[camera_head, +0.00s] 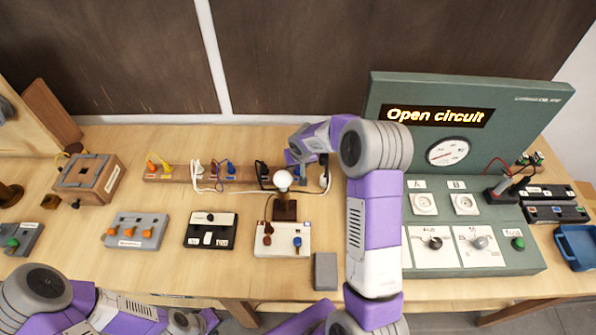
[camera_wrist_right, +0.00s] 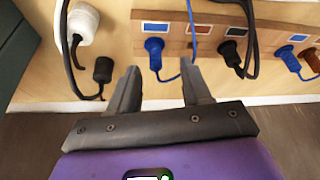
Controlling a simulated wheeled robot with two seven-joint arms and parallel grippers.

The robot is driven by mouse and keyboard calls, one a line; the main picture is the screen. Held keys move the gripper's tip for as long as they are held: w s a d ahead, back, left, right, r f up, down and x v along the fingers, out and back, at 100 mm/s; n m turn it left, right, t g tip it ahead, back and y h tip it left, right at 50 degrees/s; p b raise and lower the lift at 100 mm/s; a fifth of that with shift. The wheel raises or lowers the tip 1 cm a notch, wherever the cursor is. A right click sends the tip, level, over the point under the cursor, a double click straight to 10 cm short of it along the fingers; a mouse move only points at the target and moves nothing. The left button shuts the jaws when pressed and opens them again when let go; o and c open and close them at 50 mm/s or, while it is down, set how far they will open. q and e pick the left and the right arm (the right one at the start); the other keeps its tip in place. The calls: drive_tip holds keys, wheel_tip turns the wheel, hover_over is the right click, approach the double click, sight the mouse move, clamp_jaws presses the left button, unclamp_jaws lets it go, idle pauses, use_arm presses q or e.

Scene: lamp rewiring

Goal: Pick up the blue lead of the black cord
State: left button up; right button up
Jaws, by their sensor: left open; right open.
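A blue lead (camera_wrist_right: 154,52) with a blue plug end stands in the wooden rack (camera_wrist_right: 268,18), beneath a blue label. Its thin blue wire loops beside it. A black lead (camera_wrist_right: 232,52) stands in the rack to its right, with a black cord rising from it. My right gripper (camera_wrist_right: 160,88) is open and empty; its fingertips sit either side of the blue plug's line, just short of it. In the head view my right arm hides most of this spot. My left gripper (camera_head: 193,322) is open and low at the bottom edge, away from the rack.
A white plug (camera_wrist_right: 82,24) and a loose black connector (camera_wrist_right: 103,70) lie left of the fingers in the wrist view. The lamp bulb (camera_head: 283,180) stands before the rack. The green test panel (camera_head: 470,210), reading "Open circuit", is at right.

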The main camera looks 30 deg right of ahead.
sight(298, 170)
drive_tip(key=x, duration=0.2)
drive_tip(key=d+x, duration=0.1)
drive_tip(key=x, duration=0.1)
drive_tip(key=shift+w+f+p, duration=0.1)
drive_tip(key=shift+w+p, duration=0.2)
drive_tip(key=shift+w+f, duration=0.25)
drive_tip(key=shift+f, duration=0.3)
clamp_jaws()
